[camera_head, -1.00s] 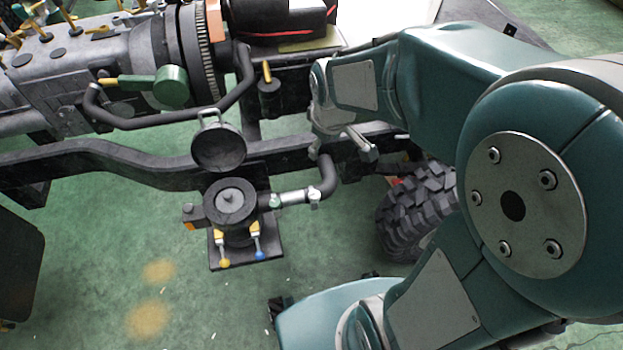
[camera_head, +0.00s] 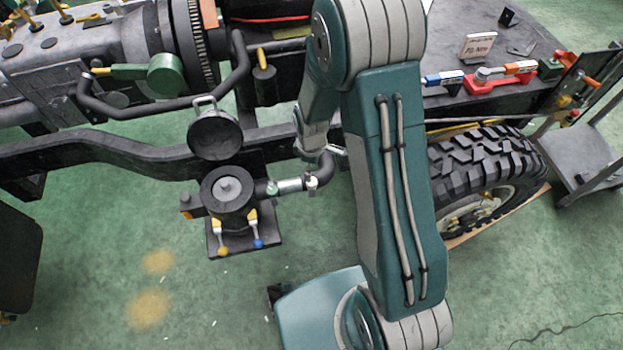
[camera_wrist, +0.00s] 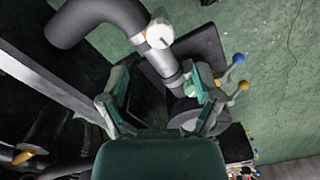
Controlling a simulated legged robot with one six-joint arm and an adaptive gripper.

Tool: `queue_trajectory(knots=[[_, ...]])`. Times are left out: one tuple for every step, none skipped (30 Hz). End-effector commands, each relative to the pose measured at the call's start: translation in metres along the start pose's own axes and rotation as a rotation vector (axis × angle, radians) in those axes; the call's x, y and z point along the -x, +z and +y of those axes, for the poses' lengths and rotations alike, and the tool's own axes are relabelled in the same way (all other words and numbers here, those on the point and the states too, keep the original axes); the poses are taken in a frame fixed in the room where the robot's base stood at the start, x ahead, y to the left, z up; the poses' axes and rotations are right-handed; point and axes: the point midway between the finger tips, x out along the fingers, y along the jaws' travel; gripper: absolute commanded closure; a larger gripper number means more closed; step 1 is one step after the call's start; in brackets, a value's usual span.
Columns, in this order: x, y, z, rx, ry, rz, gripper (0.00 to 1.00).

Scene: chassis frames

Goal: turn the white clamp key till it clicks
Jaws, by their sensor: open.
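The white clamp key (camera_wrist: 160,33) shows as a round white knob on the silver pipe joint, at the end of the black hose elbow (camera_wrist: 108,18), in the wrist view. In the head view the clamp key (camera_head: 312,182) is small, at the right end of the silver pipe. My gripper (camera_wrist: 157,88) is open, one finger on each side of the pipe's line in the picture. The key lies beyond the fingertips, apart from them. In the head view my gripper (camera_head: 322,150) is partly hidden by my arm, just above the hose elbow.
A black pump-like unit (camera_head: 228,190) with a yellow and a blue lever stands left of the pipe. The dark chassis rail (camera_head: 150,158) runs behind. A big tyre (camera_head: 480,165) and a bench with red and blue tools (camera_head: 500,78) are at right. Green floor is clear in front.

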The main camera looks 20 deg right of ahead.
Motion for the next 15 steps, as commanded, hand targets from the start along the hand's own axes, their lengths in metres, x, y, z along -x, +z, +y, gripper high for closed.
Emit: queue_trajectory(knots=[[-0.01,0.0,-0.001,0.0,-0.003,-0.002,0.18],[-0.016,0.001,-0.001,-0.001,-0.004,-0.003,0.18],[-0.022,0.001,-0.001,-0.001,-0.003,-0.002,0.18],[-0.028,0.001,-0.001,-0.001,-0.003,-0.002,0.18],[-0.033,0.0,-0.001,-0.001,-0.003,-0.002,0.18],[-0.039,0.0,-0.001,-0.001,-0.002,-0.001,0.18],[-0.044,0.0,-0.001,-0.001,-0.002,-0.001,0.18],[-0.048,0.0,-0.001,-0.001,-0.002,-0.001,0.18],[-0.053,0.0,0.0,-0.001,-0.001,-0.001,0.18],[-0.056,0.0,0.0,-0.001,-0.001,-0.001,0.18],[-0.059,0.0,0.0,-0.001,-0.001,-0.001,0.18],[-0.063,0.0,0.0,-0.001,-0.001,0.0,0.18],[-0.065,0.0,0.0,-0.002,0.0,0.0,0.18],[-0.066,0.0,0.0,-0.002,0.001,0.0,0.18],[-0.068,0.0,0.0,-0.002,0.001,0.0,0.18]])
